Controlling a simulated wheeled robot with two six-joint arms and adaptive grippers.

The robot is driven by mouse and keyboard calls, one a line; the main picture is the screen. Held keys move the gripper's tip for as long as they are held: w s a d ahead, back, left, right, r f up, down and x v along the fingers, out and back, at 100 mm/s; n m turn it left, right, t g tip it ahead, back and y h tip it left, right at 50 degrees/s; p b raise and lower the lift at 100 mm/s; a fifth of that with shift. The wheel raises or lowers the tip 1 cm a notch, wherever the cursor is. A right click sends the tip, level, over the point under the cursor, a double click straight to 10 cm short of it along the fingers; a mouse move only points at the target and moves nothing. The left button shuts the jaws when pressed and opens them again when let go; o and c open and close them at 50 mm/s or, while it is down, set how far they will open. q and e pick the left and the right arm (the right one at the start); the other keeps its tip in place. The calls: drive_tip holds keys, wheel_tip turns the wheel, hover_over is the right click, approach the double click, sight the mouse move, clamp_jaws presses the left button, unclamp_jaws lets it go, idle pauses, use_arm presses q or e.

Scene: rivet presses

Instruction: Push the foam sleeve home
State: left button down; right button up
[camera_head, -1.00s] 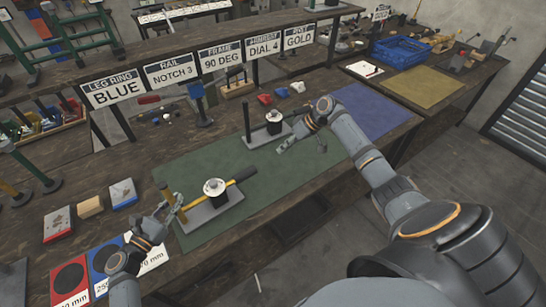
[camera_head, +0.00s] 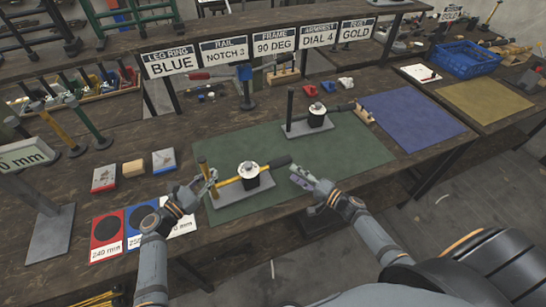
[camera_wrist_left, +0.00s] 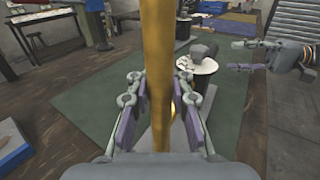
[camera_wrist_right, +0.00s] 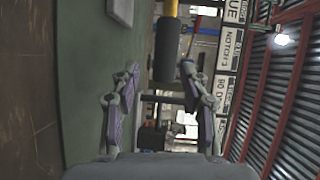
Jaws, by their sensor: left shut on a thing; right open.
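My left gripper (camera_head: 207,183) is shut on the upright yellow post (camera_head: 202,165) at the press's left; the post (camera_wrist_left: 155,70) fills the middle of the left wrist view. In the right wrist view the sleeve (camera_wrist_right: 167,50) lies ahead, between the lines of the open fingers (camera_wrist_right: 158,108). How much bar is inside the sleeve is hidden.
The near press stands on a green mat (camera_head: 345,155). A second press (camera_head: 317,115) stands behind it. A blue mat (camera_head: 410,118) lies at right. Red, blue and white cards (camera_head: 107,228) lie at front left. A row of signs (camera_head: 275,45) stands behind.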

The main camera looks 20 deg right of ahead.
sight(280, 163)
drive_tip(key=shift+a+r+m+t, duration=0.1)
drive_tip(key=shift+r+m+t, duration=0.1)
drive_tip(key=shift+m+t, duration=0.2)
drive_tip(key=shift+w+a, duration=0.1)
drive_tip(key=shift+w, duration=0.2)
drive_tip(key=x, duration=1.1)
drive_tip(key=shift+w+a, duration=0.2)
clamp_jaws()
